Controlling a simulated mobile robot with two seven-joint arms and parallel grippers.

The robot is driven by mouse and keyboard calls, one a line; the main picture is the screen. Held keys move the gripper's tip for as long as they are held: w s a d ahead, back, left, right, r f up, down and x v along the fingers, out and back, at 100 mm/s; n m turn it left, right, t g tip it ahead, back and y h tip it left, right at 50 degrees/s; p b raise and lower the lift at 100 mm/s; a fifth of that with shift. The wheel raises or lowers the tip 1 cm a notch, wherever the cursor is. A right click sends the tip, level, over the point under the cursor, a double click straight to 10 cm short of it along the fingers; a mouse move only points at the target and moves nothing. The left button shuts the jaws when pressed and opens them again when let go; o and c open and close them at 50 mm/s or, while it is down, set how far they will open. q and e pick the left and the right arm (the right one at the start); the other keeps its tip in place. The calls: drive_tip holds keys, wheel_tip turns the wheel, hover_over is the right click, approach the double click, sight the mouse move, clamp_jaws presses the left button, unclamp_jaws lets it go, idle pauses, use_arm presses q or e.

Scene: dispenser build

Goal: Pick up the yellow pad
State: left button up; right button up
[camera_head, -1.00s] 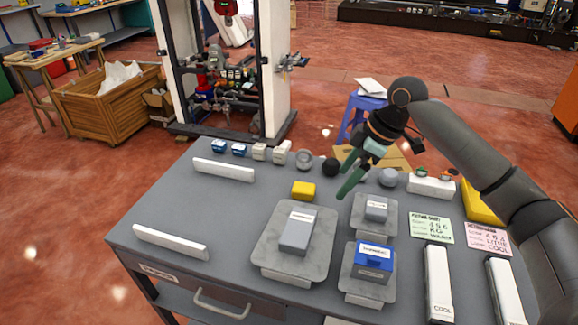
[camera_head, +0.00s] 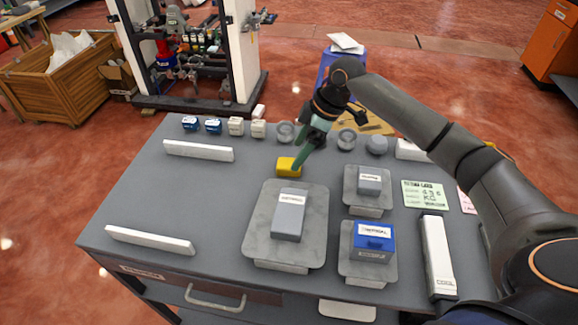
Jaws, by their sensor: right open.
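The yellow pad (camera_head: 287,168) is a small block lying on the grey table, just behind the large grey plate. My right gripper (camera_head: 299,166) reaches in from the right, its green fingers pointing down at the pad's right side. The fingers overlap the pad's right end in the picture; I cannot tell whether they touch it. The gripper is open and holds nothing visible. My left gripper is not in view.
A plate with a grey labelled block (camera_head: 290,214) stands in front of the pad. A blue box (camera_head: 373,237) and a smaller grey block (camera_head: 369,184) sit on plates to the right. White bars (camera_head: 198,151) lie left.

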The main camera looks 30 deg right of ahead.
sight(290, 163)
drive_tip(key=x, duration=0.5)
drive_tip(key=shift+w+d, duration=0.1)
drive_tip(key=shift+w, duration=0.05)
drive_tip(key=c, duration=1.4)
